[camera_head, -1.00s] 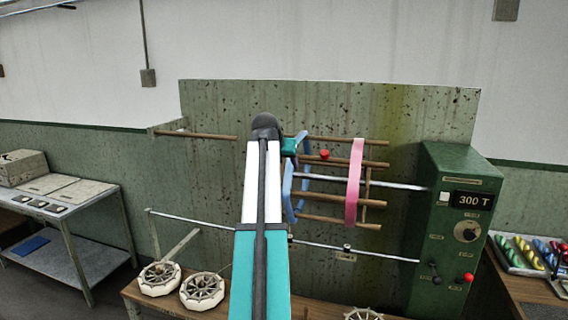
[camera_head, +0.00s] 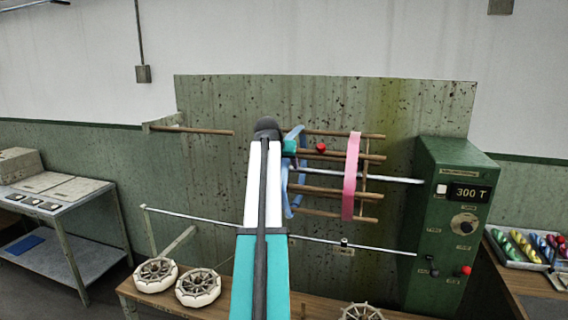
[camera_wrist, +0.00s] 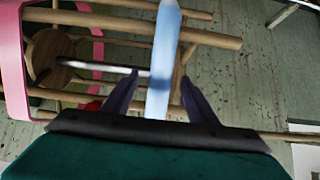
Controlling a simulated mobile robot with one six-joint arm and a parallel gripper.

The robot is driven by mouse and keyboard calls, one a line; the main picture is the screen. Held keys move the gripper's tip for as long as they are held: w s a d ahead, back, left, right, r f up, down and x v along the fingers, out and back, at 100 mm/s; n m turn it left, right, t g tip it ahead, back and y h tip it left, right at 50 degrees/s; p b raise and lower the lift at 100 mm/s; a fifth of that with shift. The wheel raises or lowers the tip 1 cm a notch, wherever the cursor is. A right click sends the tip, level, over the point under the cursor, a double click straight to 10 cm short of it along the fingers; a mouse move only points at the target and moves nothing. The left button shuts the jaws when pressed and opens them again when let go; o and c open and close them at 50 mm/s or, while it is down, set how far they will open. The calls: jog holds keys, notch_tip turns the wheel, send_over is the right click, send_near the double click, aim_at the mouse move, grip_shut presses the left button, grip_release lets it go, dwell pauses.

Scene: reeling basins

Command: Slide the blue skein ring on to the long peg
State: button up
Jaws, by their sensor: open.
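The blue skein ring (camera_head: 287,187) hangs around the bars at the left end of the wooden reel (camera_head: 330,190), partly hidden by my arm in the head view. In the wrist view, a pale blue band of the ring (camera_wrist: 164,55) runs between the two open fingers of my gripper (camera_wrist: 160,78), with a gap visible on each side. The gripper is mostly hidden behind my arm in the head view. The long peg (camera_head: 205,131) is a wooden rod on a wall bracket, left of my arm and pointing right towards the reel.
A pink ring (camera_head: 350,180) is around the reel's right part; it also shows in the wrist view (camera_wrist: 12,60). A red knob (camera_head: 321,148) is by the reel. A green control box (camera_head: 440,220) stands right. A metal rail (camera_head: 200,222) runs below, above a bench with spoked wheels.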

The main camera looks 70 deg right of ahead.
jog(key=shift+d+f, duration=0.35)
jog(key=shift+d, duration=0.05)
grip_shut()
dwell(0.4)
